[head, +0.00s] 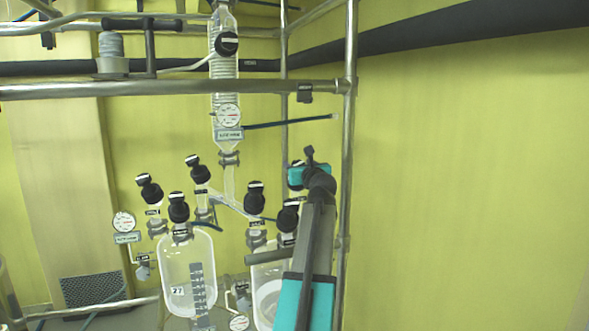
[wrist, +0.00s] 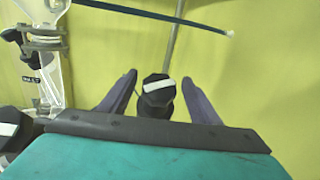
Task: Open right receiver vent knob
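The right glass receiver (head: 258,284) stands low in the head view, partly hidden by my arm. Black knobs with white bars stand above it, one (head: 255,197) at left and one (head: 288,218) beside my arm. In the wrist view a black knob (wrist: 157,92) with a slanted white bar sits between the two purple fingers of my gripper (wrist: 160,78). The fingers are open, with a gap showing on each side of the knob. In the head view my arm hides the fingertips, so I cannot tell which knob there matches.
The left receiver (head: 188,270) stands left, with several black knobs above it. A steel post (head: 349,130) rises close to my arm, and a horizontal rail (head: 170,88) crosses above. A dark rod (head: 290,122) juts out above my gripper. The right side is open before a yellow wall.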

